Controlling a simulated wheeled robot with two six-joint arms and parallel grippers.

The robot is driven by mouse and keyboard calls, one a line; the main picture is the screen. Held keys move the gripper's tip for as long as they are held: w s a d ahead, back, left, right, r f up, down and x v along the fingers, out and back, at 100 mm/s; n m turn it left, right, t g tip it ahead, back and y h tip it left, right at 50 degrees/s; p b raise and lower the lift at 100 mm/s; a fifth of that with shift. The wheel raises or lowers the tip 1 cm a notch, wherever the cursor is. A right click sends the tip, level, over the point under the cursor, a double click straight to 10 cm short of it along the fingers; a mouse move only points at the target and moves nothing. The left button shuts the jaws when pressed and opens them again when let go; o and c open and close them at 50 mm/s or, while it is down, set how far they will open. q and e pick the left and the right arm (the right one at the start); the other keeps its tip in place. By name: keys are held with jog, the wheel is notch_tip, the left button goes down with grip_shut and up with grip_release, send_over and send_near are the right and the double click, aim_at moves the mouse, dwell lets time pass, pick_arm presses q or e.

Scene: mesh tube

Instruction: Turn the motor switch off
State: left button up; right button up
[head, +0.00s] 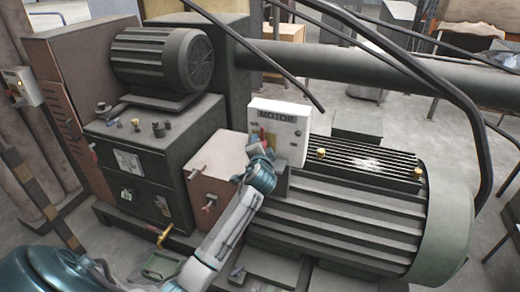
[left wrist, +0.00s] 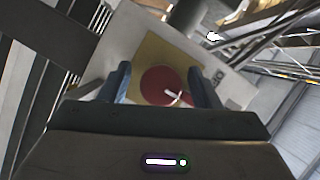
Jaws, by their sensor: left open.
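The motor switch box (head: 291,124) is a pale panel labelled MOTOR, mounted above the big finned motor. A red switch (head: 263,137) shows on its left part. In the left wrist view the switch is a round red knob (left wrist: 156,88) with a light mark, on a yellow plate (left wrist: 150,52). My left gripper (head: 263,156) is right in front of the box and hides part of it. In the left wrist view my left gripper (left wrist: 160,83) is open, with one finger on each side of the knob; contact cannot be told. My right gripper is not in view.
The large motor (head: 345,215) lies to the right and below the box. A smaller motor (head: 165,60) sits on a cabinet at the left. Dark pipes (head: 390,75) run behind and above. Another small switch box (head: 22,86) hangs at the far left.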

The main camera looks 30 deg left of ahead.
pick_arm(q)
jog(key=shift+s+d, duration=0.3)
jog(key=shift+s, duration=0.15)
jog(key=b+v, duration=0.3)
jog(key=v, duration=0.6)
jog(key=shift+s+d+r, duration=0.15)
jog(key=shift+s+d, duration=0.05)
jog(key=shift+s, duration=0.15)
